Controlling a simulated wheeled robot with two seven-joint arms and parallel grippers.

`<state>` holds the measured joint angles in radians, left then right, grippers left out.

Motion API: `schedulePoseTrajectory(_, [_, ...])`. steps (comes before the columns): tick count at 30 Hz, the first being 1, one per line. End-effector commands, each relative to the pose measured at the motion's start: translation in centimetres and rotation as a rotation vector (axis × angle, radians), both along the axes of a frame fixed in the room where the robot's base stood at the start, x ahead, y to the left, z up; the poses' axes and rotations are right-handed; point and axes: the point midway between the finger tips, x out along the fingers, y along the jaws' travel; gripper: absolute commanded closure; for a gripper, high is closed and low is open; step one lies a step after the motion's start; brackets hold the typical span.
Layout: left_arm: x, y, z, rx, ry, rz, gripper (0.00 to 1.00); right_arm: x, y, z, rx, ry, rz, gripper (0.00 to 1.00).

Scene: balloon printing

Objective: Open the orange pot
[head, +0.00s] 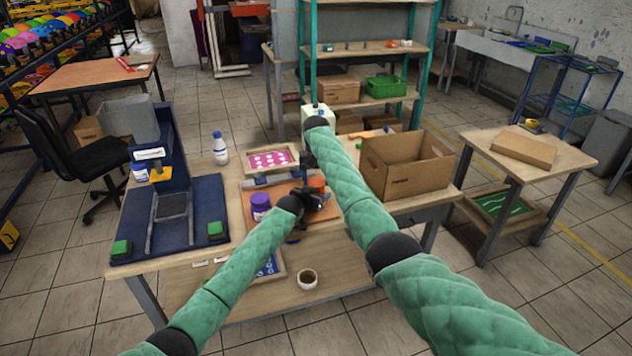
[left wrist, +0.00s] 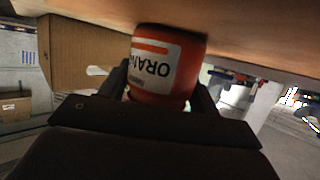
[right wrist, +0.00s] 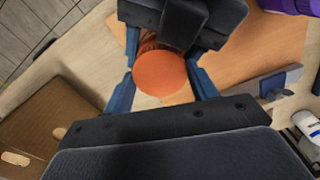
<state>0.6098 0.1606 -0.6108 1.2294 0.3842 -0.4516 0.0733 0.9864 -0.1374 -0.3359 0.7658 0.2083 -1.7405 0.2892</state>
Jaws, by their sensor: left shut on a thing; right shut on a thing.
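The orange pot (head: 317,184) stands on the orange-brown board on the table. In the left wrist view it shows upside down, with a white label (left wrist: 153,68) reading "ORAN". My left gripper (head: 314,200) is shut on the pot's side, with one finger on each side of it; it also shows in the left wrist view (left wrist: 162,92). My right gripper (right wrist: 163,62) comes from above, its blue fingers on either side of the round orange lid (right wrist: 165,75), and is shut on it. The exact finger contact on the lid is partly hidden.
A purple pot (head: 260,206) stands just left of the left gripper. A cardboard box (head: 408,170) stands close to the right. A blue press machine (head: 158,160) fills the table's left side.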

Motion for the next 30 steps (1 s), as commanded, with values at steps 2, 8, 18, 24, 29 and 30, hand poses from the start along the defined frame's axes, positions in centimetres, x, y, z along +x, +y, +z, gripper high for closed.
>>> schedulePoseTrajectory(2, [0.0, 0.0, 0.0, 0.0, 0.0, 0.0, 1.0, 0.0, 0.0, 0.3, 0.0, -0.001, 0.0, 0.7])
schedulePoseTrajectory(8, [0.0, 0.0, 0.0, 0.0, 0.0, 0.0, 1.0, 0.0, 0.0, 0.8, 0.0, -0.001, 0.0, 0.7])
schedulePoseTrajectory(18, [0.0, 0.0, 0.0, 0.0, 0.0, 0.0, 1.0, 0.0, 0.0, 0.9, 0.0, 0.0, 0.0, 0.7])
schedulePoseTrajectory(24, [0.0, 0.0, 0.0, 0.0, 0.0, 0.0, 1.0, 0.0, 0.0, 1.7, 0.0, -0.001, 0.0, 0.7])
schedulePoseTrajectory(29, [0.0, 0.0, 0.0, 0.0, 0.0, 0.0, 1.0, 0.0, 0.0, 3.5, 0.001, -0.002, 0.0, 0.7])
schedulePoseTrajectory(30, [0.0, 0.0, 0.0, 0.0, 0.0, 0.0, 1.0, 0.0, 0.0, 4.0, 0.001, -0.002, 0.0, 0.7])
